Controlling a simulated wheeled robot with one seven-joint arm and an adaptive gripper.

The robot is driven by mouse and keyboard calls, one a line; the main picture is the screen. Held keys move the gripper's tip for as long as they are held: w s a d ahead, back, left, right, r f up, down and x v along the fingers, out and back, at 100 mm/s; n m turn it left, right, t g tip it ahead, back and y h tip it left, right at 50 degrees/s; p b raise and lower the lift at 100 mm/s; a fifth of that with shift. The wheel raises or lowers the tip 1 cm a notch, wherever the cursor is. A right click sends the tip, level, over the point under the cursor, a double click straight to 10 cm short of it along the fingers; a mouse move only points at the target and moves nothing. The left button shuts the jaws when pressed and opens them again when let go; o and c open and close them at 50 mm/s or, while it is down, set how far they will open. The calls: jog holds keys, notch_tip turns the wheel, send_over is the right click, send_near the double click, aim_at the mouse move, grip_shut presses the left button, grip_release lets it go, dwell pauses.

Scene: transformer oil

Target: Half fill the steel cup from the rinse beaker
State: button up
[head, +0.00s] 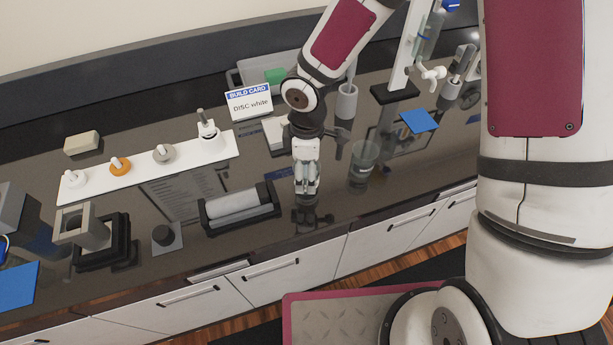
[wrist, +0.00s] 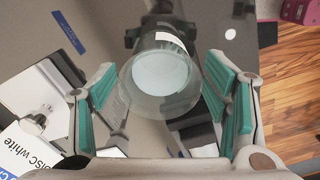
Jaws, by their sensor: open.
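A clear glass beaker (head: 363,160), which I take for the rinse beaker, stands on the dark counter to the right of my gripper (head: 306,190). In the wrist view the beaker (wrist: 160,85) appears between and ahead of the teal-padded fingers, with a pale round area inside and a white label. Clear gaps show on both sides of it. My gripper is open and empty, low over the counter. A grey cylindrical cup (head: 347,102) with a rod in it stands behind; I cannot tell whether it is the steel cup. The liquid level is unclear.
A card reading "DISC white" (head: 250,103) stands behind and left of my gripper. A roller in a dark cradle (head: 238,206) lies close left. A white strip with several pegs (head: 140,168) lies farther left. A blue square (head: 419,121) lies right, near a stand.

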jog(key=shift+c, duration=0.3)
jog(key=c, duration=1.3)
jog(key=shift+r+p, duration=1.2)
jog(key=shift+r, duration=1.35)
